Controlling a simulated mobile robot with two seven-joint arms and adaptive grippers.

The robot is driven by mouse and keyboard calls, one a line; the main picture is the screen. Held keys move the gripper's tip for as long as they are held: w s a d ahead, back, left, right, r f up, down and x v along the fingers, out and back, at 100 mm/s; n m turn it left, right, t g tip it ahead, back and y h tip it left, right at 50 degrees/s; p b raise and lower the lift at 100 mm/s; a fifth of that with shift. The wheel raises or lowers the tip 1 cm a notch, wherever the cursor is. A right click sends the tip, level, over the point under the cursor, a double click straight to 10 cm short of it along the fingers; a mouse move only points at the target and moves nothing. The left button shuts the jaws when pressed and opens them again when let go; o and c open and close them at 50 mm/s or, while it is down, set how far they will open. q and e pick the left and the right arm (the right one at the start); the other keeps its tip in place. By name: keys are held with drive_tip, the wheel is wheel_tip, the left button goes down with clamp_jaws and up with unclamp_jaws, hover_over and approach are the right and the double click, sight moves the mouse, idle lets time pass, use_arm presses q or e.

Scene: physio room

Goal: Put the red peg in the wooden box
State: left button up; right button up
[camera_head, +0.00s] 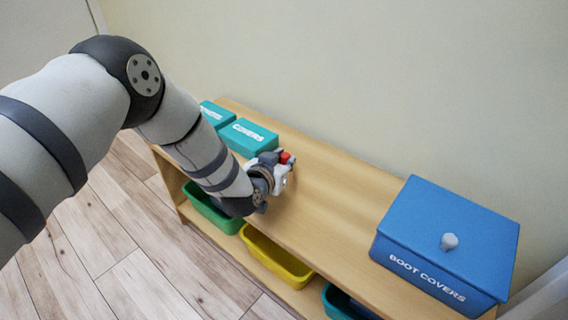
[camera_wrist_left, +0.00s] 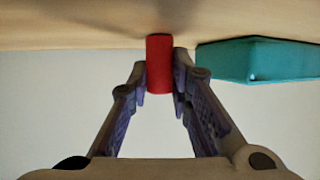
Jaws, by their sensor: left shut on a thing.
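The red peg (camera_head: 286,157) is at the end of my left arm, over the wooden shelf unit's top, near the teal boxes. In the left wrist view the red peg (camera_wrist_left: 159,62) is a short red cylinder between the two fingertips. My left gripper (camera_head: 280,168) is shut on it; its fingers also show in the wrist view (camera_wrist_left: 160,82). I cannot tell whether the peg's far end touches the wood. I see no wooden box in either view. My right gripper is not in view.
Two teal boxes (camera_head: 250,138) stand on the shelf top (camera_head: 330,190) behind the gripper. A blue boot covers box (camera_head: 440,240) with a knobbed lid stands at the right end. The top between is clear. Green (camera_head: 212,212) and yellow (camera_head: 275,262) bins sit below.

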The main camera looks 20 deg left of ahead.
use_arm(q)
drive_tip(key=o, duration=0.8)
drive_tip(key=shift+f, duration=0.1)
drive_tip(key=shift+o, duration=0.2)
